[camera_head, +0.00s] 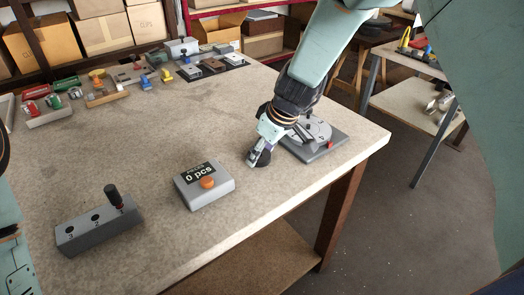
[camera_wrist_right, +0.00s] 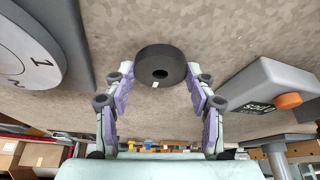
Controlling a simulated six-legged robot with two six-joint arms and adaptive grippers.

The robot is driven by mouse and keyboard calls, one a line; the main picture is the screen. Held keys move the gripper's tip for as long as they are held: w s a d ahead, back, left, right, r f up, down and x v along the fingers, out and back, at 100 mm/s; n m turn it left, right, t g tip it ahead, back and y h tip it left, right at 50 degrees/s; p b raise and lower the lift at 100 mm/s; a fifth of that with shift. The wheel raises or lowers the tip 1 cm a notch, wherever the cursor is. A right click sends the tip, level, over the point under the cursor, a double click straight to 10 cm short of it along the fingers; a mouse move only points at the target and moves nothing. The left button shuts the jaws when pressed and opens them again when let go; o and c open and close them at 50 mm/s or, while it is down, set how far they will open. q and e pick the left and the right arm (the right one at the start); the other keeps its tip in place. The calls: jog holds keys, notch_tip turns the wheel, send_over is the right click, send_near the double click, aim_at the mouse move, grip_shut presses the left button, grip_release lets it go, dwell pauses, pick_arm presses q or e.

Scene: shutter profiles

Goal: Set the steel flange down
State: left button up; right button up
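The dark grey ring-shaped flange (camera_wrist_right: 160,60) is between the fingertips of my right gripper (camera_wrist_right: 160,78) in the right wrist view, with its central hole visible. Both finger pads meet its sides, so the gripper looks shut on it. In the head view my right gripper (camera_head: 258,160) points down low over the table, and the flange (camera_head: 264,160) shows as a dark patch at its tip. I cannot tell whether the flange touches the table. My left gripper is not in view; only part of my left arm shows at the left edge.
A counter box (camera_head: 205,185) reading "0 pcs" with an orange button stands left of the gripper. A numbered round dial on a grey base (camera_head: 320,145) is just right. A numbered grey block (camera_head: 98,225) with a black peg stands front left. The table's middle is clear.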

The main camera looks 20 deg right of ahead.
jog(key=o, duration=0.3)
jog(key=shift+s+r, duration=0.15)
jog(key=shift+s, duration=0.1)
jog(key=shift+o, duration=0.6)
jog(key=shift+a+r, duration=0.1)
jog(key=shift+w, duration=0.15)
jog(key=p+v, duration=0.2)
jog(key=v, duration=1)
jog(key=shift+p, duration=0.3)
jog(key=shift+f, duration=0.2)
